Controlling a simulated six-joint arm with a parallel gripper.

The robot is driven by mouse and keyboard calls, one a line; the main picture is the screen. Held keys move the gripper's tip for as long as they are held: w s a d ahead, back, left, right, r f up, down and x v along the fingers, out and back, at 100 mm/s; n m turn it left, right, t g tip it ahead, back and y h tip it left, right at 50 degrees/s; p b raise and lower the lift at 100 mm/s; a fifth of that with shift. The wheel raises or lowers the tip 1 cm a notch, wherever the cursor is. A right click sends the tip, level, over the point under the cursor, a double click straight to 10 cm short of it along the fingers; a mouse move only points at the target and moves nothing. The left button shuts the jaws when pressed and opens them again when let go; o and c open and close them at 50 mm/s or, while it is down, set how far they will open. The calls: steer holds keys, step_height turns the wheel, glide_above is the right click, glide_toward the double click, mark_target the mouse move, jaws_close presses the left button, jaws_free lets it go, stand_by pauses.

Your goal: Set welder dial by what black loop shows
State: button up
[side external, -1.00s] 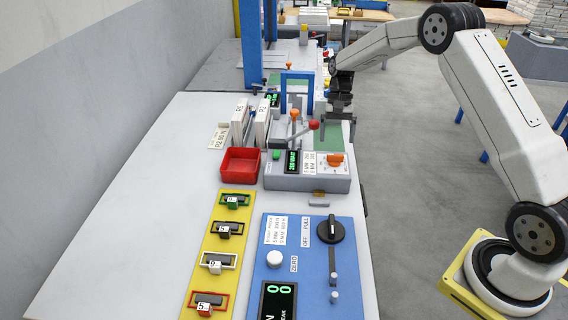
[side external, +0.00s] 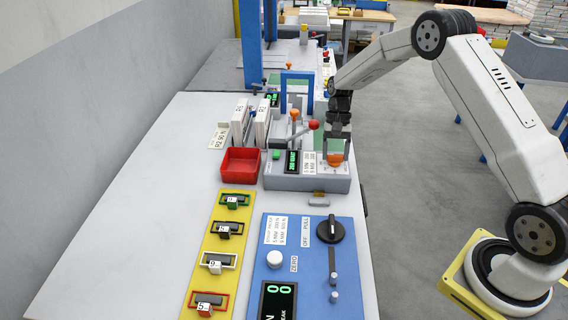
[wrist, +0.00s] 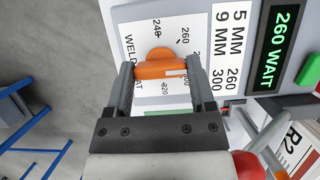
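The welder (side external: 306,184) is a grey box with an orange dial (side external: 335,160) at its right. In the wrist view the orange dial (wrist: 158,66) lies between my gripper's two fingers (wrist: 160,68), which stand wide apart at its ends. Contact cannot be made out. Scale marks 240, 260 and 320 show around it. The welder's display (wrist: 281,32) reads 260 WAIT, beside a card (wrist: 228,45) reading 5 MM 260, 9 MM 300. The black loop (side external: 230,229) lies on the yellow board (side external: 211,263); its tag is too small to read.
Green, white and red loops share the board. A blue tester (side external: 313,260) with a black knob stands at the front right. A red tray (side external: 240,164) is left of the welder, with levers and upright white blocks behind. The table's left side is clear.

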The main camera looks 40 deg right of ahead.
steer(key=shift+c, duration=1.4)
steer(key=shift+n, duration=0.4)
steer(key=n+h, duration=0.1)
steer(key=n, duration=0.2)
steer(key=shift+g, duration=0.4)
steer(key=n+h, duration=0.2)
steer(key=n, duration=0.3)
steer(key=shift+w+a, duration=0.1)
steer(key=o, duration=1.2)
steer(key=shift+r, duration=0.15)
